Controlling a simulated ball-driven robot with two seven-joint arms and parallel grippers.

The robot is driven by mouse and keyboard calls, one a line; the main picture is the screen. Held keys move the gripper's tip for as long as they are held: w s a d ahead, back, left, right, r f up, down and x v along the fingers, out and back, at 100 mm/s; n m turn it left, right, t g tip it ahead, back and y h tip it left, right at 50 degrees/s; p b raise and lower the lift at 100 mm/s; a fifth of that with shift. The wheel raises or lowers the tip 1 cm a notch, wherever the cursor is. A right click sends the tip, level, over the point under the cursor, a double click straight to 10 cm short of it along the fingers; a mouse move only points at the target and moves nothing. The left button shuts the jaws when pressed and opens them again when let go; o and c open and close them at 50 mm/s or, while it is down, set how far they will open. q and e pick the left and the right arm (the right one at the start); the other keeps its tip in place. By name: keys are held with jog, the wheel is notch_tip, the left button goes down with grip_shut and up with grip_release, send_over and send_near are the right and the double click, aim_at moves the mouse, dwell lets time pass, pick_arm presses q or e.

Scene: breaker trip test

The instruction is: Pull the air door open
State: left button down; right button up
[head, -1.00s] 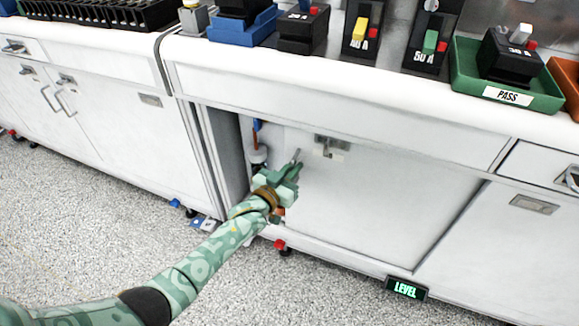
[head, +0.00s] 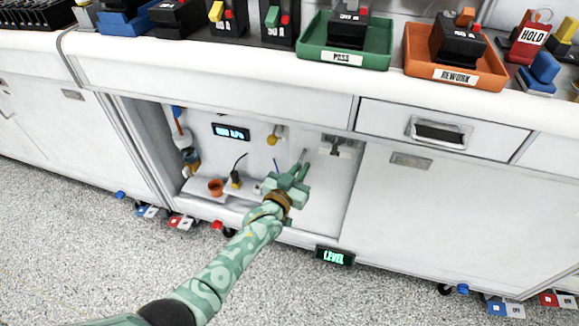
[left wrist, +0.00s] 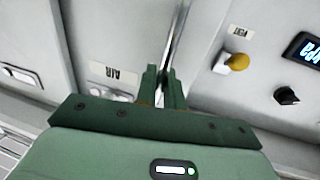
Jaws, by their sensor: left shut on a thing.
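The air door (head: 325,190) is a white panel low in the bench front, standing part-way open with the compartment exposed to its left. In the left wrist view its label reads AIR (left wrist: 113,75). The handle (head: 303,157) is a slim metal bar near the door's left edge. My left gripper (head: 289,177) is shut on this handle; the bar also runs up between the fingers in the left wrist view (left wrist: 177,40). The fingers hide the lower handle. My right gripper is not in view.
The open compartment holds a lit display (head: 231,132), a yellow knob (head: 273,139), an orange cup (head: 216,187) and small fittings. A LEVEL display (head: 335,256) is below the door. A drawer (head: 440,130) is to the right. Green (head: 377,55) and orange (head: 490,80) trays stand on the bench.

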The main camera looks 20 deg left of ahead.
pick_arm(q)
jog(key=shift+d+f, duration=0.1)
jog(key=shift+d, duration=0.6)
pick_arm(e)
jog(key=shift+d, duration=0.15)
pick_arm(q)
jog(key=c, duration=1.6)
grip_release()
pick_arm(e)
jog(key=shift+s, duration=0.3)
pick_arm(q)
jog(key=shift+s, duration=0.1)
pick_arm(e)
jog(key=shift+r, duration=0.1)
